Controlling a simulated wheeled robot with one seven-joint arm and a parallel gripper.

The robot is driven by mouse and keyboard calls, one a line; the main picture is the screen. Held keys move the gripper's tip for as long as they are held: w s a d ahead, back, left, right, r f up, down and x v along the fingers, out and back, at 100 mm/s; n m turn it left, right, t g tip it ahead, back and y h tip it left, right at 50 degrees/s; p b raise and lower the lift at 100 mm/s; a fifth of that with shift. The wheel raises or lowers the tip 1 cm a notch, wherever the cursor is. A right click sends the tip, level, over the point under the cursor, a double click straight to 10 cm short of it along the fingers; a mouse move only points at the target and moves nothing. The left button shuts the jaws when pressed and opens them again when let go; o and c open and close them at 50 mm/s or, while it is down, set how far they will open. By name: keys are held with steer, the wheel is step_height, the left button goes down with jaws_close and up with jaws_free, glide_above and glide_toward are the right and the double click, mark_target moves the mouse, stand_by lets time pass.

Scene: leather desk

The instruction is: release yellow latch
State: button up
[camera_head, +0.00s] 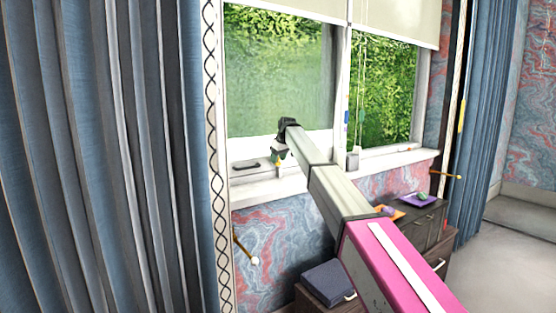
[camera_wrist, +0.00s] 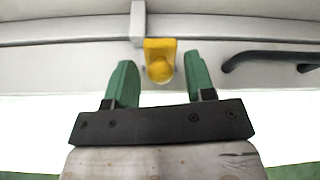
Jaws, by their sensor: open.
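The yellow latch (camera_wrist: 160,62) sits on the white window frame in the wrist view. It has a flat yellow plate and a rounded knob. My gripper (camera_wrist: 160,84) has two green fingers, apart, one on each side of the latch in the picture. I cannot tell whether the fingers touch it. In the head view my gripper (camera_head: 279,157) is at the lower part of the left window, near the sill. A small yellow spot there at the latch (camera_head: 278,164) shows just under the fingers.
A dark handle (camera_wrist: 270,58) is fixed on the frame right of the latch; in the head view a dark handle (camera_head: 245,165) lies left of my gripper. Blue curtains (camera_head: 110,150) stand at left. A dark cabinet (camera_head: 425,222) is below the sill.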

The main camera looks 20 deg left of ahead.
steer(key=shift+f, duration=0.15)
steer(key=c, duration=0.7)
steer(key=shift+o, duration=0.2)
steer(key=shift+w+a+r+g+h, duration=0.35)
steer(key=shift+g+h, duration=0.15)
steer(key=shift+h, duration=0.2)
steer(key=shift+r+g+h, duration=0.15)
steer(key=shift+g+h, duration=0.35)
steer(key=o, duration=0.7)
steer(key=shift+c, duration=0.2)
steer(key=shift+r, duration=0.15)
